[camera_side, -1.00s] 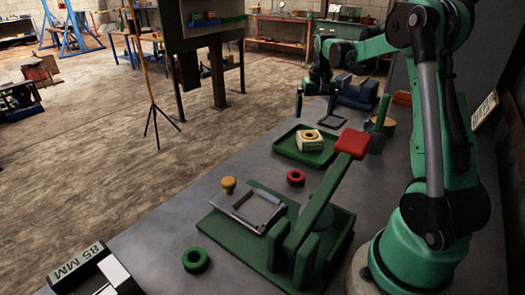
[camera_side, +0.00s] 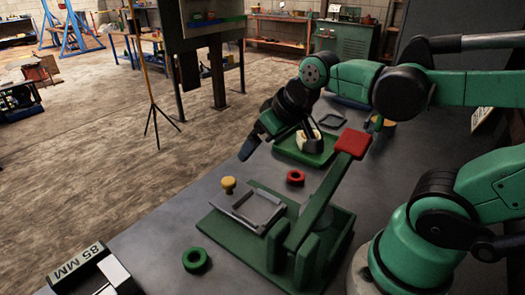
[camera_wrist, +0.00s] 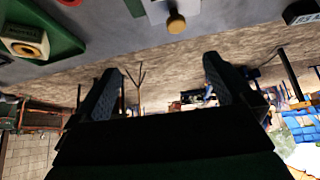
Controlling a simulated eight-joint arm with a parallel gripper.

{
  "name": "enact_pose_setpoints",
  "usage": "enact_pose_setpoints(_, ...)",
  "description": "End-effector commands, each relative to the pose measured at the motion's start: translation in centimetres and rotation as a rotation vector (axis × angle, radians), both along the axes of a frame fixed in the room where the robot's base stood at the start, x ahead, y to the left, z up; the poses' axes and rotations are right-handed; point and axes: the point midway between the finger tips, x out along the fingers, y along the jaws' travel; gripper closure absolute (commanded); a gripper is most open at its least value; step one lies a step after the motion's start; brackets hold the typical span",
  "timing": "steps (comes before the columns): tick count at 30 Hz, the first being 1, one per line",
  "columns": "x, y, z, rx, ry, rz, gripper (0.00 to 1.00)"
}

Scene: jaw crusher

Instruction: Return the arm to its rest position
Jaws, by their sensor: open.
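My gripper (camera_side: 279,142) is open and empty in the side view, raised above the bench's far left edge. It hangs left of the green tray (camera_side: 322,157) and partly hides the cream block (camera_side: 312,142) on it. In the wrist view my gripper (camera_wrist: 160,75) shows two dark fingers spread wide with nothing between them. They point past the bench edge toward the floor and room. My arm stretches in from the right. The jaw crusher (camera_side: 308,240), green with a red-topped lever (camera_side: 352,143), stands nearer the side camera, apart from my gripper.
A yellow knob (camera_side: 228,184) stands by the crusher's plate. A red ring (camera_side: 295,178) lies behind the crusher, and a green ring (camera_side: 195,260) lies at front left. A box marked 85 MM (camera_side: 95,272) is at the front corner. A tripod stand (camera_side: 151,95) is on the floor.

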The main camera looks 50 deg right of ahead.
Motion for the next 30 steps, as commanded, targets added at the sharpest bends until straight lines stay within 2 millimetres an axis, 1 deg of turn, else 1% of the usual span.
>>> enact_pose_setpoints(1, -0.6, 0.9, -0.5, -0.002, -0.019, 0.034, 0.00)
enact_pose_setpoints(3, -1.0, 1.7, -0.9, -0.004, -0.039, 0.064, 0.00)
enact_pose_setpoints(6, -1.3, 2.1, -1.2, -0.003, -0.052, 0.082, 0.00)
enact_pose_setpoints(30, -1.3, 2.1, -1.2, -0.004, -0.053, 0.082, 0.00)
